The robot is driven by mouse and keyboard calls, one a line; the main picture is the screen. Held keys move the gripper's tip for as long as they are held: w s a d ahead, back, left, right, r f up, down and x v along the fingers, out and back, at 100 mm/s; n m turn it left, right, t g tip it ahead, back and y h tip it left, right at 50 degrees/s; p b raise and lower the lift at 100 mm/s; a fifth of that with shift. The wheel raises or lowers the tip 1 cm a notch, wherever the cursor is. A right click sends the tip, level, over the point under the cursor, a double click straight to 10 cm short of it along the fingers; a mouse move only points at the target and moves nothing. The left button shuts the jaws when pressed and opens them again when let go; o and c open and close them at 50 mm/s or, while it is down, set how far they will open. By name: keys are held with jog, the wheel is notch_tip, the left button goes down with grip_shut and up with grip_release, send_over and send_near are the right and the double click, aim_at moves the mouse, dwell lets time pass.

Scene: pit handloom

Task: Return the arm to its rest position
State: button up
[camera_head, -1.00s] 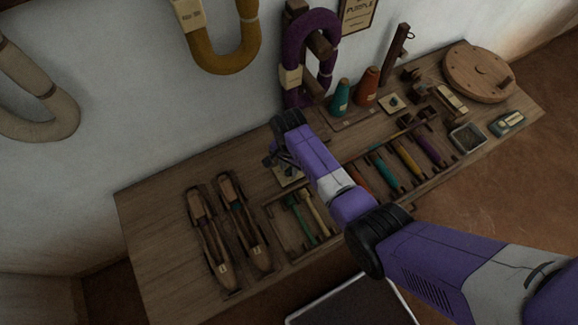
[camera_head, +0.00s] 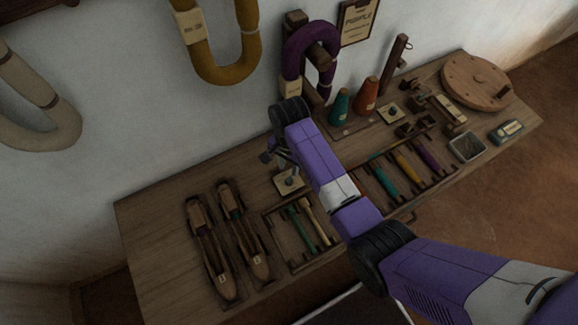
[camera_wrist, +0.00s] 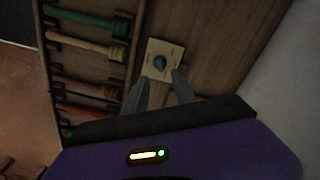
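My purple arm (camera_head: 318,158) reaches over the wooden table, bent downward at its wrist. My gripper (camera_head: 272,155) hangs above the table, beside a pale square plate with a dark knob (camera_head: 290,181). In the wrist view, the two grey fingers of my gripper (camera_wrist: 159,86) stand apart with nothing between them. The knob plate (camera_wrist: 171,49) lies just beyond the fingertips, and the fingers look clear of it.
Two wooden shuttles (camera_head: 214,250) lie at the left. A rack of coloured bobbins (camera_head: 268,222) runs along the front. Two cones (camera_head: 340,106) and a round wooden disc (camera_head: 470,80) stand farther right.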

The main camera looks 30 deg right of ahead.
dwell(0.4)
jog(key=w+r+n+t, duration=0.5)
jog(key=w+r+t, duration=0.1)
jog(key=w+t, duration=0.25)
jog(key=s+r+n+t+b, duration=0.1)
jog(key=s+r+n+t, duration=0.15)
jog(key=s+r, duration=0.6)
jog(key=s+r+n+t, duration=0.2)
jog(key=s+r+t, duration=0.15)
jog(key=s, duration=0.95)
jog(key=s+r+n+t+b, duration=0.1)
jog(key=s+r+n+t, duration=0.2)
jog(key=s+r, duration=0.5)
jog(key=s+f+g, duration=0.1)
jog(key=s+g, duration=0.1)
jog(key=s, duration=1)
jog(key=shift+f+g+b, duration=0.3)
jog(key=shift+f+g, duration=0.05)
